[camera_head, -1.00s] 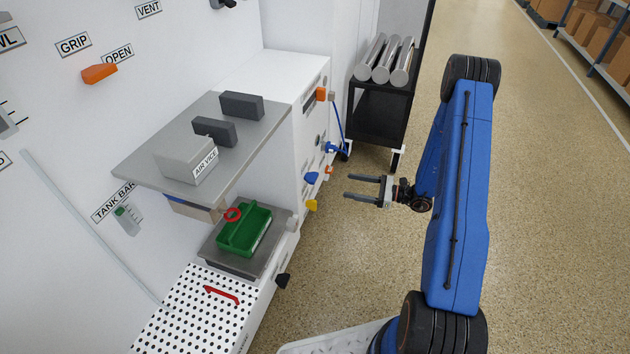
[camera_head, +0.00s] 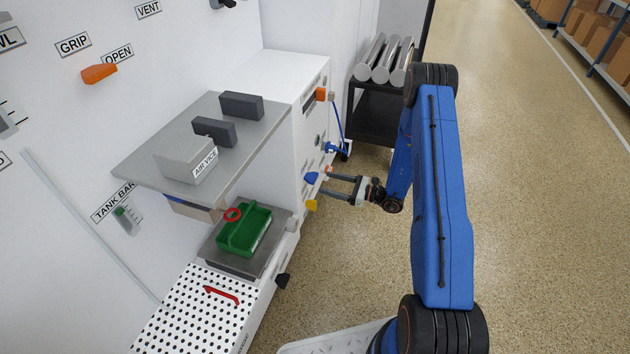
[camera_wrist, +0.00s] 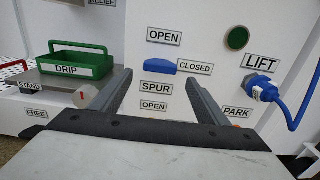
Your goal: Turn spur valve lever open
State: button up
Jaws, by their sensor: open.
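The blue lever (camera_wrist: 162,66) is on the white panel in the wrist view, lying roughly level. An OPEN label is above it, a CLOSED label to its right and a SPUR label (camera_wrist: 157,88) below. It also shows in the head view (camera_head: 311,178) on the cabinet's side face. My gripper (camera_head: 324,183) is open and empty, with its fingers pointing at the panel close to the blue lever. In the wrist view its two fingers (camera_wrist: 158,82) stand left and right of the lever, with the lever between them in the picture. I cannot tell how much gap remains in depth.
A blue hose plug (camera_wrist: 264,88) is to the right under the LIFT label. A green tray (camera_wrist: 80,62) marked DRIP stands to the left. Open floor lies right of the cabinet.

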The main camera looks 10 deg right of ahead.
aim_at(315, 180)
jog(key=x, duration=0.6)
jog(key=shift+w+a, duration=0.2)
jog(key=shift+a, duration=0.15)
jog(key=c, duration=1.1)
jog(key=shift+o, duration=0.3)
